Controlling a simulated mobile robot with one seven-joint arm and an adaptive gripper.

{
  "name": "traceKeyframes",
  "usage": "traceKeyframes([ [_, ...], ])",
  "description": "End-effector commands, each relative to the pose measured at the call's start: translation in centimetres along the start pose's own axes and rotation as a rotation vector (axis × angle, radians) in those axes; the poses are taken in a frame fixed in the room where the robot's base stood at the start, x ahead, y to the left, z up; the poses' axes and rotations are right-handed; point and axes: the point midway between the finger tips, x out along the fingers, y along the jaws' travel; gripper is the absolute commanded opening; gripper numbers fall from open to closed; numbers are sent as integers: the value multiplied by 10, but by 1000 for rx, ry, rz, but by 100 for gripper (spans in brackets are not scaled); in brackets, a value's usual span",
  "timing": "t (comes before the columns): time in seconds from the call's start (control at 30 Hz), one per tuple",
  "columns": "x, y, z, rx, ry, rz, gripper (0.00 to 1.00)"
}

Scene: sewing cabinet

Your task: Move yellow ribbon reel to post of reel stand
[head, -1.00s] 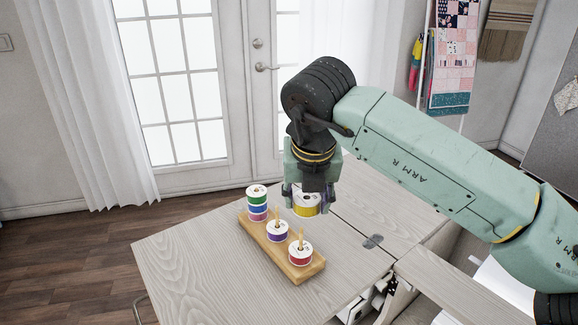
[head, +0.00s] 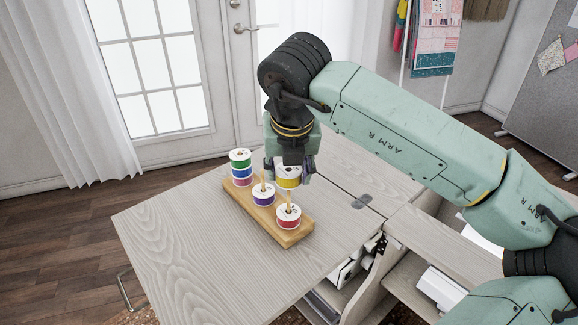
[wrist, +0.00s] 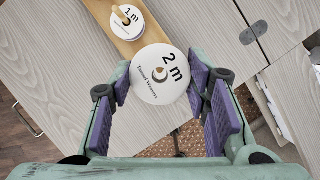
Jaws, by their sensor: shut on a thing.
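The yellow ribbon reel (head: 288,180) is in my gripper (head: 289,174), whose pads close on its sides. In the wrist view its white top (wrist: 150,88), marked "2 m", faces up between the purple finger pads (wrist: 165,85), and tan wood shows in its hole. The wooden reel stand (head: 296,236) is on the table. Its near post carries a red reel (head: 289,220), its middle post a purple reel (head: 263,198), its far end a stack of several reels (head: 240,168). In the head view the yellow reel appears just above the near post's tip; exact alignment is unclear.
The pale wooden table (head: 185,245) has free room left of the stand. A dark hinge plate (head: 362,201) marks a seam on the right. Open cabinet shelves lie below at the right. In the wrist view a "1 m" reel (wrist: 126,28) sits on the stand.

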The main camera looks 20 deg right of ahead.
Motion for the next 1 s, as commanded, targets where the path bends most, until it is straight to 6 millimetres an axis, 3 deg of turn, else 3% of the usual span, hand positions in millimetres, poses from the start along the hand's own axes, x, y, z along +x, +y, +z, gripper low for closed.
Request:
traceKeyframes([
  [1.0,11,0,-3,-1,0,0,22],
])
